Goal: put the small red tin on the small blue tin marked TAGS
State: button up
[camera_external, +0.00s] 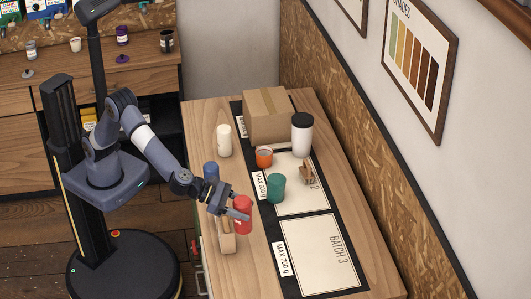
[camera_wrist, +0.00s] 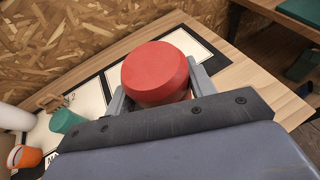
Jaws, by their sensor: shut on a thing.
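My gripper (camera_external: 240,213) is shut on the small red tin (camera_external: 243,202), over the near left part of the table. In the wrist view, the red tin (camera_wrist: 157,72) stands between the two fingers, its round top facing the camera. A blue tin (camera_external: 211,171) is just behind and left of the gripper, partly hidden by my arm. I cannot read any marking on it. The blue tin is not in the wrist view. I cannot tell how high the red tin is above the table.
A tan wooden block-like item (camera_external: 227,241) is just below the gripper. A white tin (camera_external: 224,140), a cardboard box (camera_external: 268,115), a black-lidded white cup (camera_external: 301,135), an orange cup (camera_external: 264,157) and a green tin (camera_external: 276,188) stand farther back. The BATCH 3 panel (camera_external: 318,255) is clear.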

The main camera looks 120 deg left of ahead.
jog(key=s+a+r+n+g+y, duration=0.5)
jog(key=s+a, duration=0.5)
jog(key=s, duration=0.4)
jog(key=s+a+r+n+g+y, duration=0.35)
jog(key=s+a+n+g, duration=0.4)
jog(key=s+a, duration=0.55)
jog(key=shift+n+h, duration=0.25)
jog(key=shift+s+d+f, duration=0.35)
jog(key=shift+f, duration=1.2)
jog(key=shift+s+d+f, duration=0.3)
jog(key=shift+d+f, duration=0.1)
jog(key=shift+f, duration=1.15)
jog(key=shift+s+d+f, duration=0.35)
jog(key=shift+f, duration=1.2)
jog(key=shift+f, duration=0.15)
jog(key=o, duration=1.1)
jog(key=shift+o, duration=0.2)
